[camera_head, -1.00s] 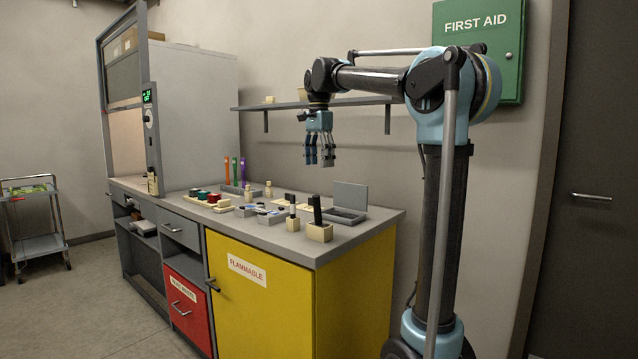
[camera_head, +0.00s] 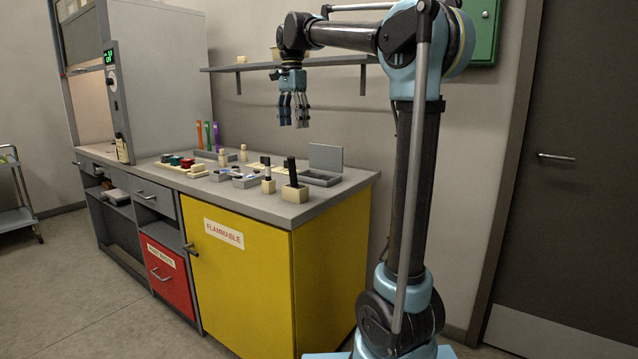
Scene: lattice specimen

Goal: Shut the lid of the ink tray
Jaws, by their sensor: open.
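The ink tray (camera_head: 318,181) is a shallow grey box near the right end of the countertop. Its lid (camera_head: 326,157) stands raised, about upright, at the back of the tray. My gripper (camera_head: 294,122) points down with its fingers apart and empty. It hangs in the air above the counter, up and to the left of the raised lid in the picture, touching nothing.
A wooden block holding a black upright piece (camera_head: 294,192) stands in front of the tray, with a smaller one (camera_head: 268,185) to its left. Small trays, stamps and colored tubes (camera_head: 207,136) stand farther left. A wall shelf (camera_head: 230,68) runs behind my arm.

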